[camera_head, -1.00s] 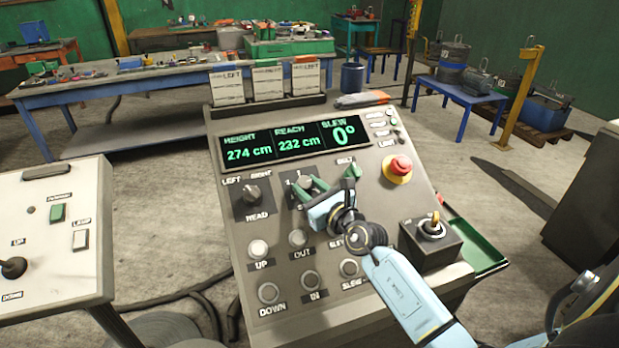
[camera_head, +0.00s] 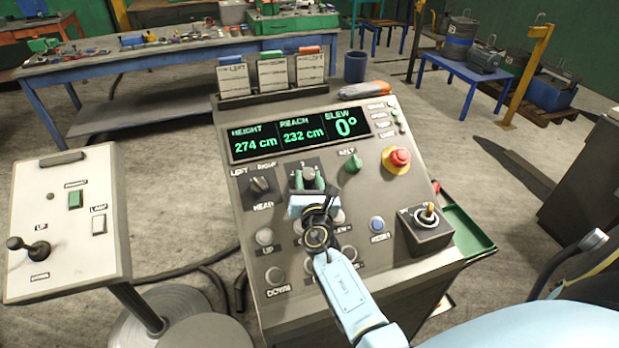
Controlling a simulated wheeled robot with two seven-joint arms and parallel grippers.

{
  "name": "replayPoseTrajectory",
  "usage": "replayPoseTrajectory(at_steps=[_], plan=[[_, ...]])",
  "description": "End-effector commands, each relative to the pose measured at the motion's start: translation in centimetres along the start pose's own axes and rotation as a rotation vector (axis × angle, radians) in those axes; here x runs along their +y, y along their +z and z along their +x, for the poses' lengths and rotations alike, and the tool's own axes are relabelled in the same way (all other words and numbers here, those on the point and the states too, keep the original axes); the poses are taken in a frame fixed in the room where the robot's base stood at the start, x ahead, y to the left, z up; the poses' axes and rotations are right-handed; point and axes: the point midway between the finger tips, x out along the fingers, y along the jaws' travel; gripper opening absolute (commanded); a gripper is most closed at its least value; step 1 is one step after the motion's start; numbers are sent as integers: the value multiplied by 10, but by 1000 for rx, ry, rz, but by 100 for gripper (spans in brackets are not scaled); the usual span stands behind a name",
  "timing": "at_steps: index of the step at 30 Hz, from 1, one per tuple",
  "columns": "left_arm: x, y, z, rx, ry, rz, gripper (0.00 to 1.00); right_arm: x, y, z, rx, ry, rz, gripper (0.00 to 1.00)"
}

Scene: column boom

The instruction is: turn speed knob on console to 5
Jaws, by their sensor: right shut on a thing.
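The grey console (camera_head: 390,253) stands in front of me with its panel tilted toward me. The speed knob (camera_head: 308,172) is a dark knob in the upper middle of the panel, below the display; a "3" shows above it, and the rest of its scale is hidden. I cannot read where the knob points. My left gripper is not in view.
The display (camera_head: 300,133) reads height 274 cm, reach 232 cm, slew 0°. Further right are a red emergency button (camera_head: 398,158) and a toggle box (camera_head: 427,228).

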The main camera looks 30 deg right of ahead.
Motion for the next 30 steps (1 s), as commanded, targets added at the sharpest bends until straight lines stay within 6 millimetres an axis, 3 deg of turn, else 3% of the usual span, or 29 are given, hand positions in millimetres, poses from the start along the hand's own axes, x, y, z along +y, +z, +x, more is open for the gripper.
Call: replayPoseTrajectory(at_steps=[12, 13, 17, 26, 30], plan=[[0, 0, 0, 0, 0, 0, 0, 1, -1, 0, 1, -4, 6, 11], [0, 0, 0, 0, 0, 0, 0, 1, -1, 0, 2, -4, 6, 37], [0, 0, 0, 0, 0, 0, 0, 0, -1, 0, 1, -4, 5, 54], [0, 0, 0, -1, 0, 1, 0, 0, 0, -1, 0, -5, 4, 55], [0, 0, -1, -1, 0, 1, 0, 0, -1, -12, 1, -4, 4, 55]])
